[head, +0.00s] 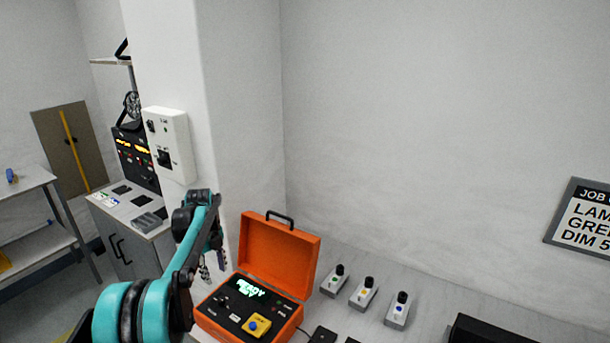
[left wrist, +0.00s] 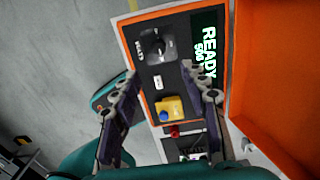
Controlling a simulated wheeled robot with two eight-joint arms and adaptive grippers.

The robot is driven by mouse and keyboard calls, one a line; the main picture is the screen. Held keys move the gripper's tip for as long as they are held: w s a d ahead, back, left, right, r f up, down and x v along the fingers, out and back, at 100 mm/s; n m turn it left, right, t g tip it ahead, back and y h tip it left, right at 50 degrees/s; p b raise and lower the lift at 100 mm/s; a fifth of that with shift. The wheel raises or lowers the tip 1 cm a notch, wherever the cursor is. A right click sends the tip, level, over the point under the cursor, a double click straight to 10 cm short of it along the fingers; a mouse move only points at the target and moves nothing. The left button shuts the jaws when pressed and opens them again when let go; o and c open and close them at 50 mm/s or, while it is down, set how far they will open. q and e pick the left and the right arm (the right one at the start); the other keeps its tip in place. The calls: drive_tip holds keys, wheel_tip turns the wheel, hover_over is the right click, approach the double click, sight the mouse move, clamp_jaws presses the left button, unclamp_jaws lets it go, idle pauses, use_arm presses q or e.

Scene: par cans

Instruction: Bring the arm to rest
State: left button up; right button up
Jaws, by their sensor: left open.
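My left arm comes in from the left in the head view. Its gripper (head: 212,265) hangs beside the left side of the open orange case (head: 280,254). In the left wrist view my left gripper (left wrist: 168,92) is open, its two fingers apart with nothing between them. Beyond the fingers are the case's black panel, a dial (left wrist: 156,46), a lit display (left wrist: 204,48) with "READY" on it, and a yellow block with a blue button (left wrist: 169,109). I cannot tell the exact gap between fingertips and panel. My right gripper is not in view.
Several small boxes with black knobs (head: 364,293) stand right of the case on the bench (head: 440,318). A black object (head: 485,330) lies at the lower right. A white wall box (head: 167,145) and a grey cabinet (head: 130,235) are at the left.

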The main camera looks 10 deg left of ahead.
use_arm(q)
drive_tip(key=s+d+r+n+t, duration=0.2)
drive_tip(key=s+d+r+n, duration=0.2)
drive_tip(key=s+d+n, duration=0.25)
drive_tip(key=s+d+r+n+t, duration=0.2)
drive_tip(key=s+d+r+n, duration=0.3)
drive_tip(key=s+d, duration=0.2)
drive_tip(key=s+d+f+n+t, duration=0.1)
drive_tip(key=s+d+f+n, duration=0.2)
drive_tip(key=s+n, duration=0.2)
drive_tip(key=s+d+f+n+t+b, duration=0.1)
drive_tip(key=s+d+f+n+t, duration=0.1)
drive_tip(key=s+n, duration=0.4)
drive_tip(key=s+d+f, duration=0.1)
drive_tip(key=s+d, duration=0.1)
drive_tip(key=s, duration=0.2)
drive_tip(key=shift+s+d+f, duration=0.25)
drive_tip(key=shift+s+f, duration=0.05)
drive_tip(key=shift+f, duration=0.05)
